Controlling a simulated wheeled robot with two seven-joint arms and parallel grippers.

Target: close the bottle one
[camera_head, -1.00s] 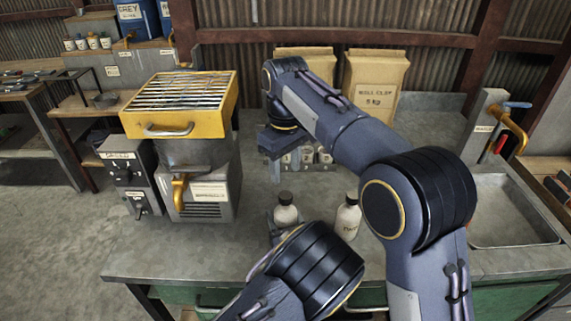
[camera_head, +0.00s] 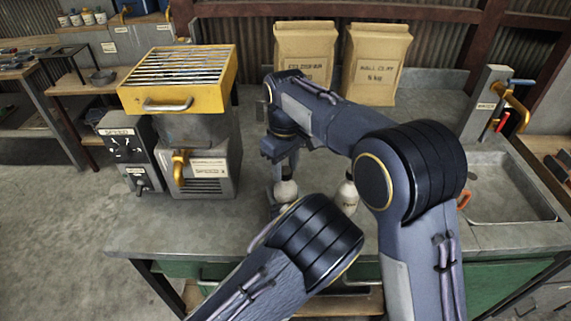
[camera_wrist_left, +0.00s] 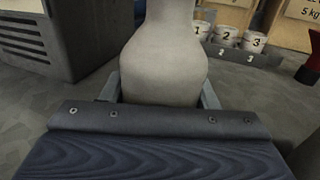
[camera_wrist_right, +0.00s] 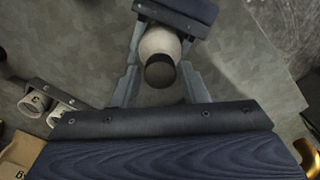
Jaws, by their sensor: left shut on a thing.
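A pale bottle (camera_head: 286,190) stands upright on the workbench, held low down by my left gripper (camera_wrist_left: 160,92), which is mostly hidden behind my left arm in the head view. The bottle (camera_wrist_left: 160,50) fills the space between its fingers in the left wrist view. My right gripper (camera_head: 283,168) points down over the bottle's top. In the right wrist view, the dark cap (camera_wrist_right: 160,72) lies between the parted fingers, with gaps at its sides. The cap is hidden in the head view. A second pale bottle (camera_head: 347,197) stands to the right, partly covered by my right arm.
A yellow-topped machine (camera_head: 180,85) stands at the left of the bench. Two clay bags (camera_head: 375,65) stand at the back. A sink (camera_head: 500,190) lies at the right. Numbered pots (camera_wrist_left: 228,36) are behind the bottle. Bench space left of the bottle is clear.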

